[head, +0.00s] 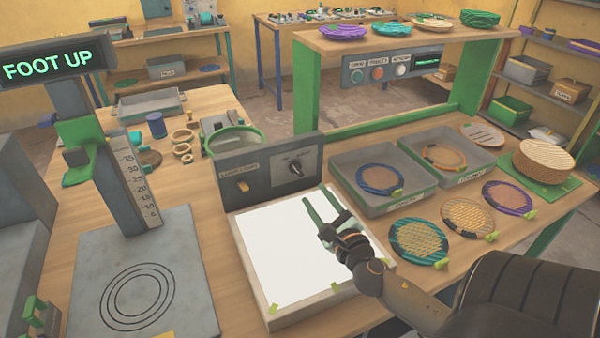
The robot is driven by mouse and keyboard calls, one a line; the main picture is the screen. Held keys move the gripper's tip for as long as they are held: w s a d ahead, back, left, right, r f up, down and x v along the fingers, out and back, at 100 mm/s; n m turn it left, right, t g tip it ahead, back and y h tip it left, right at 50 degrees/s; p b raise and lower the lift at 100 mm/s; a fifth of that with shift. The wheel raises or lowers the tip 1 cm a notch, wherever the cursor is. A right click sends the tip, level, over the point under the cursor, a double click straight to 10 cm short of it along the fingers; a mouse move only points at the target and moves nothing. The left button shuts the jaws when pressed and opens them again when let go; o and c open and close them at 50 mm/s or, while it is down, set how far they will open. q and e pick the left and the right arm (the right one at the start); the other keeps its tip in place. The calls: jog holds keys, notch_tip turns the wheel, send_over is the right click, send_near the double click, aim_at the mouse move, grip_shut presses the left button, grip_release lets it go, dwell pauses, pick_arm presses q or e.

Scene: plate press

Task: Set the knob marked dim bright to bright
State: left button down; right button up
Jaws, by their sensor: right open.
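The dark round knob (295,166) sits on the right part of a grey control panel (246,172) at the back of a white light box. Small marks surround the knob, but the words and the exact pointer direction are too small to read. My right gripper (315,193) is open, with two green fingers pointing toward the panel. It is over the light box's bright surface, in front of and slightly right of the knob, apart from it. Nothing is between its fingers. My left gripper is not in view.
The lit white surface (282,252) is empty. Grey trays (378,203) with round woven plates stand to the right. A press with a ruler (135,180) and a "FOOT UP" display (48,67) stand left.

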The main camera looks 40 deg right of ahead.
aim_at(298, 172)
jog(key=x, duration=0.9)
jog(key=shift+w+p, duration=0.15)
jog(key=shift+p, duration=0.15)
jog(key=shift+c, duration=0.3)
grip_shut()
